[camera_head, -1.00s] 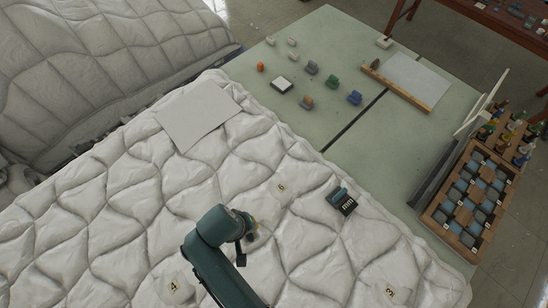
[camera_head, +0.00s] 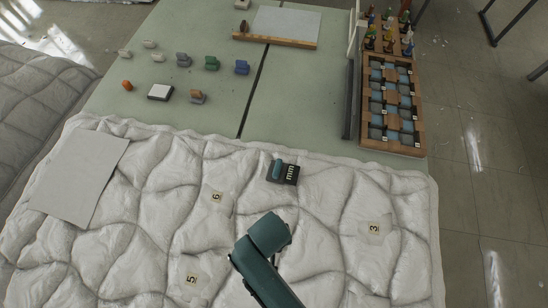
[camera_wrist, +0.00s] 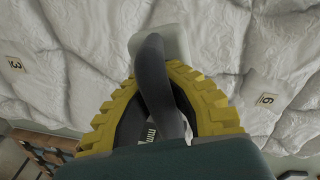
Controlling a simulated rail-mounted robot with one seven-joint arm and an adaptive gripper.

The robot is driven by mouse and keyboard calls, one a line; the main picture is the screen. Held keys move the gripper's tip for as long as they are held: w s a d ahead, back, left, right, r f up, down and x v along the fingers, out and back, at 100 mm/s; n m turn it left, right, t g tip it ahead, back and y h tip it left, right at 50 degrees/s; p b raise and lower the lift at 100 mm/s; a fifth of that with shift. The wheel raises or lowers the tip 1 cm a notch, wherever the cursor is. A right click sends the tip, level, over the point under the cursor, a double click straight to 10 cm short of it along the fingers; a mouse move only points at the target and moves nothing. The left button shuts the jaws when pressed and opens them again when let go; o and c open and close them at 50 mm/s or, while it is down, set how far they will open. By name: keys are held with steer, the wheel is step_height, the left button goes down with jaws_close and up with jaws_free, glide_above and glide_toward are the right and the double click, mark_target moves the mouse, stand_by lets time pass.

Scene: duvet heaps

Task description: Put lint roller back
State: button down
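In the wrist view, the yellow-padded fingers of my gripper (camera_wrist: 150,92) stand either side of the dark grey handle (camera_wrist: 152,75) of what looks like the lint roller. They appear closed on it. Its whitish roller end (camera_wrist: 168,40) sticks out past the fingertips, above the white quilted duvet (camera_wrist: 85,40). In the head view my teal arm hangs over the duvet (camera_head: 120,250), and my gripper and the roller are hidden behind it.
Number tags 6 (camera_head: 216,197), 5 (camera_head: 191,279) and 3 (camera_head: 374,229) lie on the duvet, with a flat grey sheet (camera_head: 80,178) at left. The green table (camera_head: 300,105) behind holds several small coloured items, a wood-edged board (camera_head: 285,25) and a compartmented wooden tray (camera_head: 393,148).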

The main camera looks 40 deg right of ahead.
steer(key=shift+w+f, duration=0.15)
steer(key=shift+w, duration=0.3)
step_height(320, 180, down, 9)
steer(key=shift+f+b, duration=0.2)
steer(key=shift+b, duration=0.4)
steer(key=c, duration=1.2)
jaws_free()
steer(key=shift+f, duration=0.1)
steer(key=shift+c, duration=0.2)
